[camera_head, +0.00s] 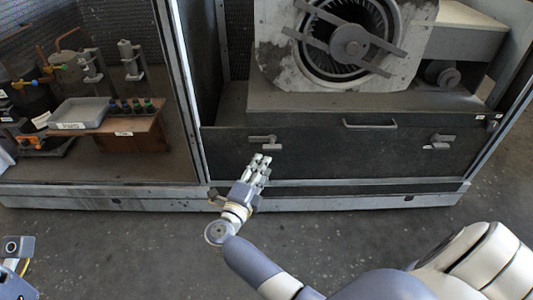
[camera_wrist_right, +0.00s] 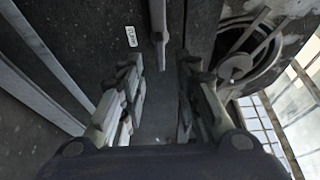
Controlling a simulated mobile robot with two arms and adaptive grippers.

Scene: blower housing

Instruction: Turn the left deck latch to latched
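The left deck latch (camera_head: 264,140) is a small grey handle on the dark front panel, lying roughly level. My right gripper (camera_head: 261,161) is just below it, fingers pointing up at the panel. In the right wrist view the latch (camera_wrist_right: 159,44) shows ahead of the gap between the fingers of my right gripper (camera_wrist_right: 163,88). The fingers are spread and nothing is between them; the latch looks apart from them. A second latch (camera_head: 439,142) sits at the right of the panel. Part of what looks like my left wrist (camera_head: 18,246) shows at the lower left edge; its fingers cannot be made out.
The blower housing (camera_head: 350,50) stands above the panel. A bar handle (camera_head: 369,123) is between the latches. At the left, a wooden stand (camera_head: 126,138) and a grey tray (camera_head: 80,112) are inside the cabinet. The floor in front is clear.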

